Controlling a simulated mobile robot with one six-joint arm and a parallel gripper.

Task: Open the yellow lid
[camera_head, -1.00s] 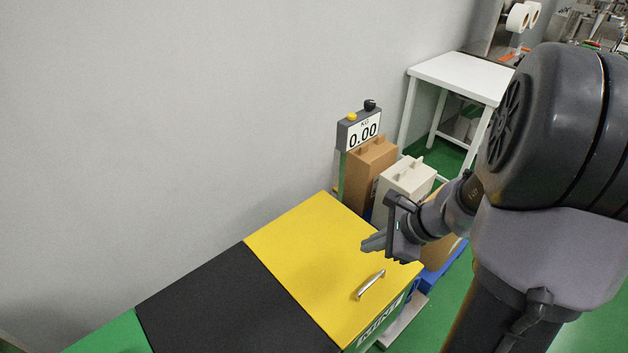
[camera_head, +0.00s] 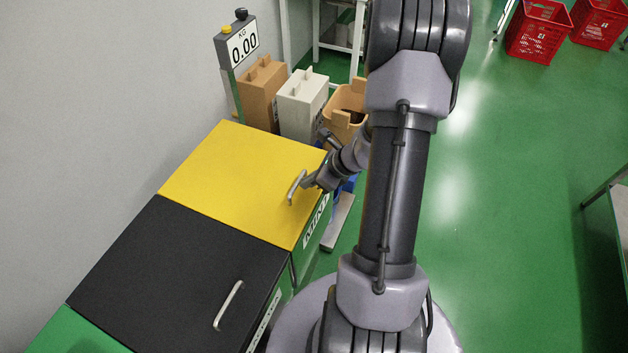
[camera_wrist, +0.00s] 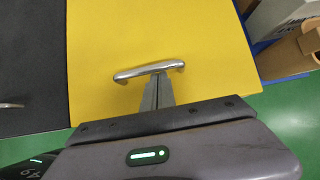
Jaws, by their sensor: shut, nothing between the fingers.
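The yellow lid (camera_head: 240,175) lies flat and closed on its bin, left of the arm in the head view. It also fills the upper middle of the wrist view (camera_wrist: 170,35). A silver bar handle (camera_head: 293,188) stands near the lid's right edge; it shows in the wrist view (camera_wrist: 148,71) as well. My gripper (camera_head: 306,183) is shut and empty, with its fingertips at the handle's right side. In the wrist view the shut fingers (camera_wrist: 158,88) point at the handle, their tips by its bar. I cannot tell whether they touch it.
A black lid (camera_head: 165,270) with its own handle adjoins the yellow one. A scale display (camera_head: 243,47) reading 0.00, a brown box (camera_head: 262,95) and a white box (camera_head: 302,105) stand behind. Red baskets (camera_head: 538,30) are far off. The green floor (camera_head: 510,200) at right is clear.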

